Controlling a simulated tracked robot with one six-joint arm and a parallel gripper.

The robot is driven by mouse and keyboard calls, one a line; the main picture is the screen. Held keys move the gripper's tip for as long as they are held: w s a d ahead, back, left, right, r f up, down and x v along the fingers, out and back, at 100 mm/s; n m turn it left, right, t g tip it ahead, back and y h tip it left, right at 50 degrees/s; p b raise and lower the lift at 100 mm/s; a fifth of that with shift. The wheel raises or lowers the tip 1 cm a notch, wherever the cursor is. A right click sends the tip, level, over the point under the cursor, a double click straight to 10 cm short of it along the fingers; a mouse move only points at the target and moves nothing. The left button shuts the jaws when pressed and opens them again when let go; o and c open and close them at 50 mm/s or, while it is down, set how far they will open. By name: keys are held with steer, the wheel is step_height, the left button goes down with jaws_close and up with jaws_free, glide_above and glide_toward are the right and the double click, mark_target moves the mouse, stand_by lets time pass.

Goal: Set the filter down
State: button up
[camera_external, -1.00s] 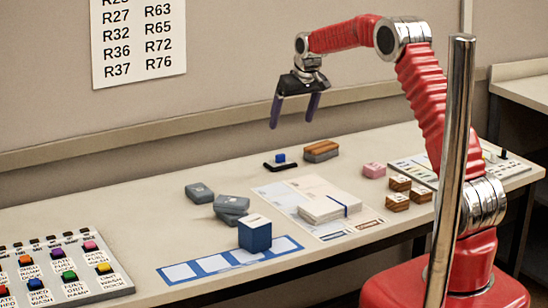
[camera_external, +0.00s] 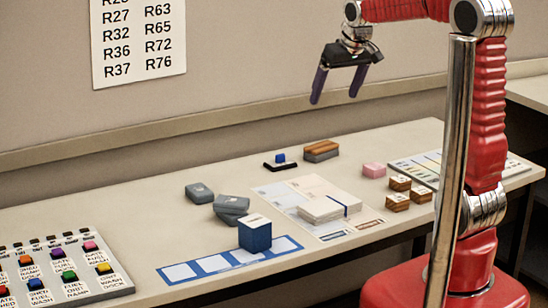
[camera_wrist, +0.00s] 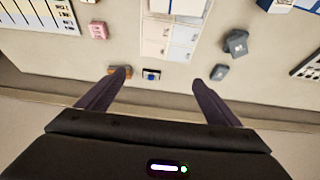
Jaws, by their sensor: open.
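Nothing is marked as a filter, and I cannot tell for sure which thing it is. A blue box with a white top (camera_external: 255,235) stands upright on a blue strip with white squares (camera_external: 215,263), towards its right part. The box shows partly at the top edge of the wrist view (camera_wrist: 273,5). My gripper (camera_external: 336,97) is open and empty, high above the back of the desk and well apart from the box. In the wrist view its two purple fingers (camera_wrist: 160,76) are spread with nothing between them.
Grey blocks (camera_external: 230,206), papers with a banded stack (camera_external: 325,207), a blue-handled stamp (camera_external: 280,159), a brown-topped block (camera_external: 321,150), a pink block (camera_external: 374,170) and wooden cubes (camera_external: 398,192) lie on the desk. A button panel (camera_external: 60,270) is at left.

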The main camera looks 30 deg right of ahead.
steer(key=s+f, duration=0.2)
steer(key=s, duration=1)
steer(key=s+f, duration=0.2)
steer(key=s, duration=1)
steer(key=shift+s+a+f, duration=0.15)
steer(key=shift+a+f, duration=0.05)
steer(key=shift+a, duration=0.2)
steer(key=shift+o, duration=0.6)
